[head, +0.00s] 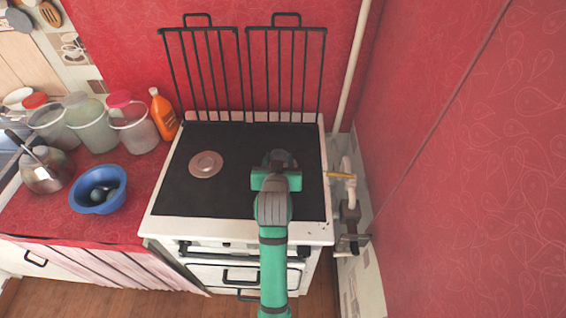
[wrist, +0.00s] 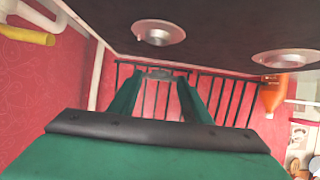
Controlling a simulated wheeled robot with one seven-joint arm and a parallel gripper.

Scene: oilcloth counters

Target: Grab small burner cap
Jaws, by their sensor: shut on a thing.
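My gripper (head: 278,167) is over the right half of the black stove top. In the wrist view its green fingers (wrist: 158,82) close on a small dark piece (wrist: 158,72), which I take to be the small burner cap. In the head view a dark rounded shape (head: 280,157) shows at the fingertips. The wrist view looks upside down and shows the stove top above the fingers, with a silver burner (wrist: 158,33) apart from the held piece. My arm hides that burner in the head view.
A left burner (head: 206,164) sits on the stove top (head: 225,195). Black grates (head: 285,70) stand upright behind it. Jars (head: 133,125), an orange bottle (head: 163,114) and a blue bowl (head: 98,189) stand on the left counter. Pipes and a red wall are close at right.

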